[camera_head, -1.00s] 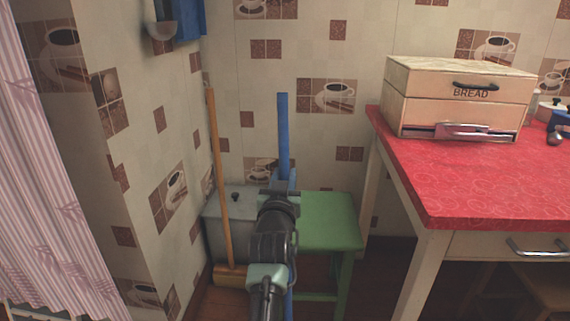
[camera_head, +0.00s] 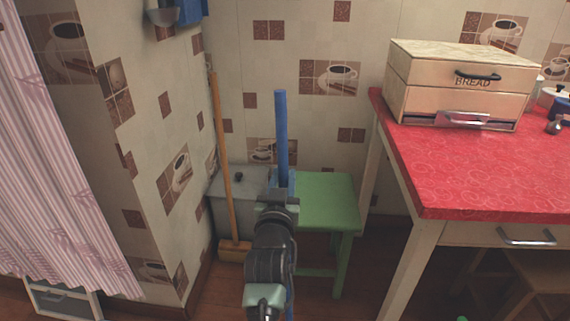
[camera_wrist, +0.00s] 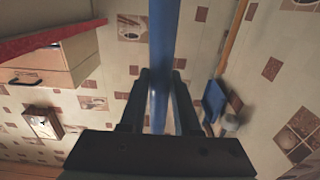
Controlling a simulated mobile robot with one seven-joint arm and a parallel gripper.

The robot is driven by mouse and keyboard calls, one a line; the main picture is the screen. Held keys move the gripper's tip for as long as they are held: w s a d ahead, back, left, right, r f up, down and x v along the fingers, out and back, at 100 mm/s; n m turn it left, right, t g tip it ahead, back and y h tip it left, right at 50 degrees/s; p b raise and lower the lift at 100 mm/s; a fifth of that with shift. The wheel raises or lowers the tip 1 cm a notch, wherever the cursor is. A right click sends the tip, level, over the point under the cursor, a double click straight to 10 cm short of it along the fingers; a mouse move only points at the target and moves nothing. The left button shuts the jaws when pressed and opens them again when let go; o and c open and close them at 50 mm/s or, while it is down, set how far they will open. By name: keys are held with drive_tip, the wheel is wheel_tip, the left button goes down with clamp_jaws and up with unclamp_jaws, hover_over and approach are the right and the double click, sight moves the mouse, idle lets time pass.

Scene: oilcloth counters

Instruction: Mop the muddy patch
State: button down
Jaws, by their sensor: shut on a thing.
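My gripper (camera_head: 280,188) is shut on an upright blue pole (camera_head: 281,135), which looks like the mop's handle. In the wrist view the blue pole (camera_wrist: 163,40) runs between the fingers of my gripper (camera_wrist: 160,88). The pole's lower end is mostly hidden behind my arm, and no mop head shows. No muddy patch shows in these views.
A wooden-handled broom (camera_head: 224,165) leans in the corner by a grey metal box (camera_head: 238,205). A green stool (camera_head: 325,190) stands behind my gripper. A red-topped table (camera_head: 470,180) with a bread box (camera_head: 455,90) is at right. A pink curtain (camera_head: 50,180) hangs at left.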

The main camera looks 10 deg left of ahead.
drive_tip(key=shift+s+d+f, duration=0.1)
drive_tip(key=shift+s+f, duration=0.4)
drive_tip(key=shift+f, duration=0.2)
drive_tip(key=shift+s+r+p, duration=0.1)
drive_tip(key=shift+s+p, duration=0.7)
drive_tip(key=shift+s, duration=1.55)
drive_tip(key=shift+s+r, duration=0.1)
drive_tip(key=shift+s, duration=2.05)
drive_tip(key=shift+s+a+r+b, duration=0.1)
drive_tip(key=shift+s+b, duration=0.2)
drive_tip(key=shift+s, duration=0.8)
drive_tip(key=shift+s+a+r+b, duration=0.1)
drive_tip(key=shift+s+b, duration=0.15)
drive_tip(key=shift+s, duration=0.85)
